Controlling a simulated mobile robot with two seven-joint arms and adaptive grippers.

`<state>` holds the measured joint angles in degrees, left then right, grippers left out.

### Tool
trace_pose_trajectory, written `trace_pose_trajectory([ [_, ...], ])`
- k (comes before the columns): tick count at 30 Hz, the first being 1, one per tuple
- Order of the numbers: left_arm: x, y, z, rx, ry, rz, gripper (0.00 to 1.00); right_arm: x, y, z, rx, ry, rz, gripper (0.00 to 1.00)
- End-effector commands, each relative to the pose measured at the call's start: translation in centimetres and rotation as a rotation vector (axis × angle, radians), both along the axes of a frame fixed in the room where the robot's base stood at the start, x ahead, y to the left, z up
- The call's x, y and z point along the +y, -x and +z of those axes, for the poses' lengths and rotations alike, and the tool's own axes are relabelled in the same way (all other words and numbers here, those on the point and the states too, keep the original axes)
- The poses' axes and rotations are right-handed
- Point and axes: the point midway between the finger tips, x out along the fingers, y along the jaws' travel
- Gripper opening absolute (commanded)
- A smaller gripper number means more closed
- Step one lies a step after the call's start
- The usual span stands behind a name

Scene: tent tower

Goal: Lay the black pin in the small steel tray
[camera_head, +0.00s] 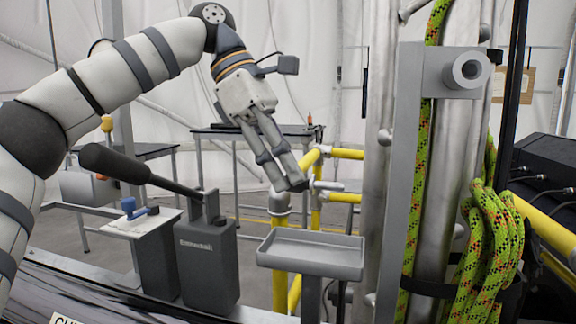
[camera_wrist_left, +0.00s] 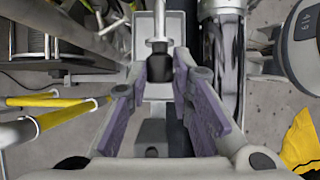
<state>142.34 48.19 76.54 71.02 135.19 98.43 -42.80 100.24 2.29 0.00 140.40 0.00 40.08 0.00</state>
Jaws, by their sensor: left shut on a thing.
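My left gripper (camera_head: 288,182) reaches down from the upper left, with its fingers closed around the dark end of a pin. The pin (camera_head: 327,186) lies roughly level in the head view, its pale metal shaft pointing right past the fingertips. In the left wrist view the pin's black end (camera_wrist_left: 160,68) sits between the purple finger pads, with the shiny shaft beyond. The small steel tray (camera_head: 311,271) is below the gripper, shallow and grey on a post. A clear gap separates it from the pin. My right gripper is not in view.
A grey box with a black lever (camera_head: 208,262) stands left of the tray. A grey upright plate (camera_head: 401,190) and a green rope (camera_head: 418,200) are close to its right. Yellow rails (camera_head: 278,265) run behind it. The tray looks empty in the head view.

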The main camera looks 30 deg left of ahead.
Motion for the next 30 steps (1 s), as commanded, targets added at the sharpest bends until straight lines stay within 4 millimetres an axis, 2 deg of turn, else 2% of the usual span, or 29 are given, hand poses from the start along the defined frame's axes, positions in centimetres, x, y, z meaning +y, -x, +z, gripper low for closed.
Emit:
trace_pose_trajectory([
  [5,0.1,0.0,-0.4,-0.004,0.014,0.021,0.00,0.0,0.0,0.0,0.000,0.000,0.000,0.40],
  [21,0.1,0.1,-7.3,-0.003,0.015,0.020,0.00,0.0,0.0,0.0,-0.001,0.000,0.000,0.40],
  [30,0.0,0.0,-9.3,-0.005,0.015,0.020,0.00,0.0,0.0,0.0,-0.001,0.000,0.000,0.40],
])
